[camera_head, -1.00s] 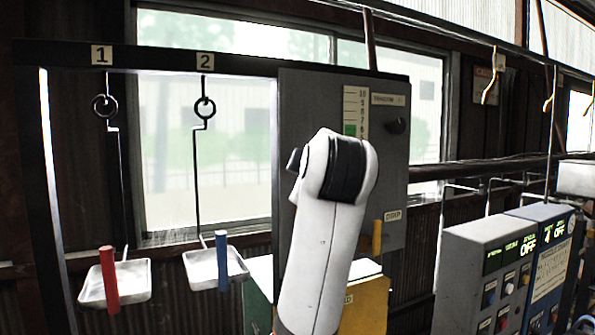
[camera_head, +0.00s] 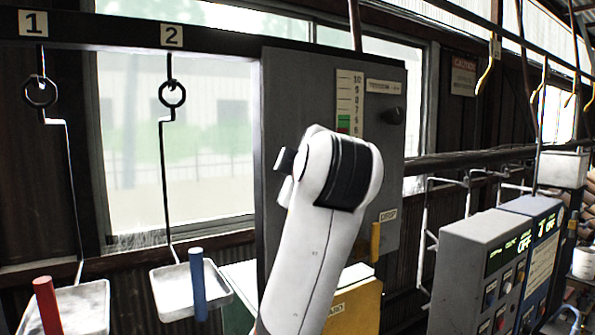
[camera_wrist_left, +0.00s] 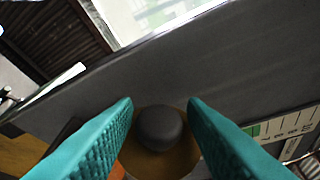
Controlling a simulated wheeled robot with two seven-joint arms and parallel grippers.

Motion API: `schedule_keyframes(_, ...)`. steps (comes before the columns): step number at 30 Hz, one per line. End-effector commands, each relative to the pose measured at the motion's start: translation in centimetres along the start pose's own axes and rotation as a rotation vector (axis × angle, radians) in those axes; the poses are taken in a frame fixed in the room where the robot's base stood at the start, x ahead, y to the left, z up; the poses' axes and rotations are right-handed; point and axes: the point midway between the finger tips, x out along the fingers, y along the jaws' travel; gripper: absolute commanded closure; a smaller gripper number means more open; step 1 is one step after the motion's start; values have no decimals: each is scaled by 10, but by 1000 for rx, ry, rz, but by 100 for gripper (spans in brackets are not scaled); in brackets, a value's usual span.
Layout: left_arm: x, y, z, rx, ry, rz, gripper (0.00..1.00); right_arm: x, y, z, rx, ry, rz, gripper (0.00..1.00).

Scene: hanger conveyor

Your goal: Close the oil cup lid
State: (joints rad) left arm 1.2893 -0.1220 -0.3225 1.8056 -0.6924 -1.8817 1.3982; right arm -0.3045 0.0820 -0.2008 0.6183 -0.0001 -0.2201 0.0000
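In the left wrist view, a dark rounded knob (camera_wrist_left: 159,127) sits on a round brass-coloured part (camera_wrist_left: 160,162), low on the grey panel. It may be the oil cup lid, but I cannot tell whether it is open or closed. My left gripper (camera_wrist_left: 160,104) has its two teal fingers apart, one on each side of the knob, with a gap showing at each side. In the head view, my white arm covers this part of the panel (camera_head: 280,100), and the gripper and knob are hidden behind it. My right gripper is in neither view.
Two hanging trays, one with a red bar (camera_head: 47,306) and one with a blue bar (camera_head: 198,285), hang at left. A yellow DROP lever (camera_head: 376,242) is on the panel right of my arm. Control boxes (camera_head: 478,265) stand at right.

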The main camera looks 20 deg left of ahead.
Motion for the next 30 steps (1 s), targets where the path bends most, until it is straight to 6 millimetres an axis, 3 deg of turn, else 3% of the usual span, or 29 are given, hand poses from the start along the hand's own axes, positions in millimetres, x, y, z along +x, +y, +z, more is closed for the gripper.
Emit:
schedule_keyframes(1,0,0,0,0,0,0,71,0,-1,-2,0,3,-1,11)
schedule_keyframes(6,0,0,0,0,-1,0,98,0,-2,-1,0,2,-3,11)
schedule_keyframes(17,1,-1,-2,54,0,24,98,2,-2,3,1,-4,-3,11)
schedule_keyframes(30,7,-7,-14,373,0,158,98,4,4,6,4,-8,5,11)
